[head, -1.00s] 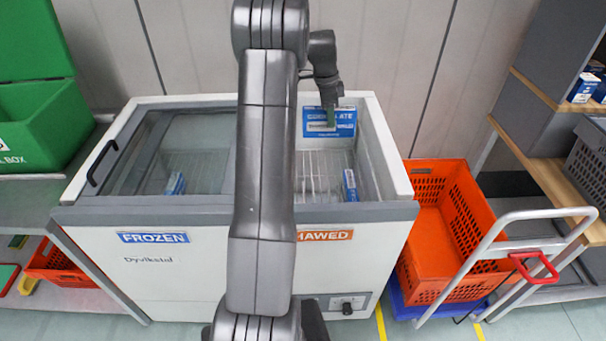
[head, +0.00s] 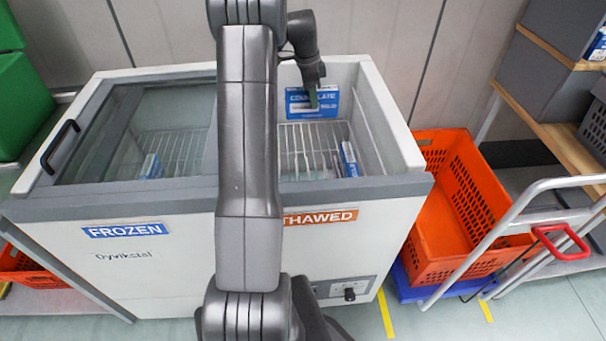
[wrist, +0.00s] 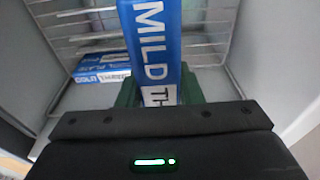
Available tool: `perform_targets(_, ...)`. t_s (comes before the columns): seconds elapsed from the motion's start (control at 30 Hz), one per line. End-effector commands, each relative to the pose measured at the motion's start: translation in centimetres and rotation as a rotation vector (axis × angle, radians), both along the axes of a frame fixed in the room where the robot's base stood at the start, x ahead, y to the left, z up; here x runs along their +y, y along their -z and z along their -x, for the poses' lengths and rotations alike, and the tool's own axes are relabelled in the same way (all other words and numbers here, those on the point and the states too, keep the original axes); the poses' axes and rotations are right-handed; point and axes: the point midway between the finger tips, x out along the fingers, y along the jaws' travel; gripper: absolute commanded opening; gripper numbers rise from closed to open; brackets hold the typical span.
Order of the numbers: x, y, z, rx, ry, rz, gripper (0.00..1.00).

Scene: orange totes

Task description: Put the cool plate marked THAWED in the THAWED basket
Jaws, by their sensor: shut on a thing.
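My gripper (head: 314,98) is shut on a blue cool plate (head: 296,103) with white lettering, held upright inside the open right side of the chest freezer, near its back wall. In the wrist view the held plate (wrist: 155,45) reads MILD and, partly covered by the jaws, a word starting TH. The THAWED basket (head: 300,145) is the white wire basket behind the orange THAWED label (head: 320,217). The plate appears above its back part; I cannot tell whether it touches the wire. Another blue plate (head: 348,160) leans at the basket's right front; its lettering is unreadable here.
A glass lid (head: 140,130) covers the freezer's left side, marked FROZEN (head: 125,230), with another blue pack (head: 151,167) under it. The freezer's front rim (head: 390,188) and right wall bound the opening. An orange tote (head: 450,220) on a trolley stands at right.

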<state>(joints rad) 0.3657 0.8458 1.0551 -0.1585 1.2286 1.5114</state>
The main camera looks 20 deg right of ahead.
Motion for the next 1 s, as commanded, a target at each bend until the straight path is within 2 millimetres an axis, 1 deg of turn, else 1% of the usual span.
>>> perform_targets(0.03,0.0,2.3,0.0,0.000,0.000,0.000,0.00)
perform_targets(0.13,0.0,4.3,0.0,-0.001,0.000,0.001,0.00)
perform_targets(0.2,0.0,5.3,0.0,-0.002,0.000,0.001,0.00)
perform_targets(0.37,0.0,6.7,0.0,-0.002,0.000,0.001,0.00)
perform_targets(0.63,0.0,11.3,0.0,0.001,-0.001,0.000,0.00)
perform_targets(0.7,0.0,12.1,0.0,-0.001,0.000,0.000,0.00)
perform_targets(0.87,0.0,13.1,0.0,-0.001,0.000,0.000,0.00)
perform_targets(1.0,0.0,14.9,0.0,0.000,0.000,0.000,0.00)
